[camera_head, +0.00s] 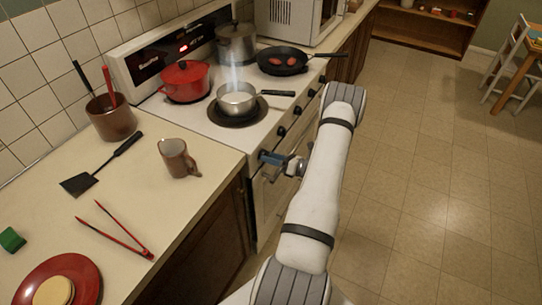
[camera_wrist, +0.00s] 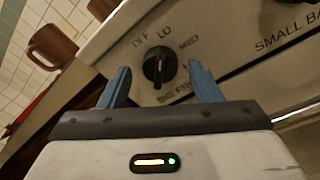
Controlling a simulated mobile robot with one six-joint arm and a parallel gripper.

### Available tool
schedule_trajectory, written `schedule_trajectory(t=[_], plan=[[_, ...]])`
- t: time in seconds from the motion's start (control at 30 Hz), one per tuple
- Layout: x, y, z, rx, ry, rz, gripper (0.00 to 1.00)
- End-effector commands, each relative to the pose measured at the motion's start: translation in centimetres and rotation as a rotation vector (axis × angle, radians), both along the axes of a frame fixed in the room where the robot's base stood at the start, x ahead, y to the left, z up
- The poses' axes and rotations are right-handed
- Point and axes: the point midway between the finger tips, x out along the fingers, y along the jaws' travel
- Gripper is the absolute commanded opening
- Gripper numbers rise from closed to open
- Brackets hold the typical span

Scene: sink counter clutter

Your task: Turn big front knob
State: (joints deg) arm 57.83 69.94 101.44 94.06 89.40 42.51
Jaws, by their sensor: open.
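In the wrist view a round black stove knob (camera_wrist: 159,69) is on the white front panel, with the printed words OFF, LO and MED around its upper side. My gripper (camera_wrist: 160,80) is open, with one blue finger on each side of the knob and a gap to each. The knob's own name label cannot be read. In the head view my gripper (camera_head: 273,158) is at the near end of the stove front, and the knob it faces is largely hidden there.
Further black knobs (camera_head: 296,111) line the stove front. A steaming saucepan (camera_head: 237,98) has its handle toward the front edge. A frying pan (camera_head: 284,61) and red pot (camera_head: 186,80) are also on the stove. A brown mug (camera_head: 178,158) stands on the counter.

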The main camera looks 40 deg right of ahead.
Motion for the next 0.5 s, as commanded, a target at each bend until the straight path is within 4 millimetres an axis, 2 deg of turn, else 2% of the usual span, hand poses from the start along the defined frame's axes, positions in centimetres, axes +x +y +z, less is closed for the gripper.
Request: schedule_trajectory(t=[0.33, 0.5], plan=[[0.43, 0.19, -0.02, 0.0, 0.0, -0.001, 0.57], [0.41, 0.17, -0.01, 0.0, 0.0, -0.001, 0.43]])
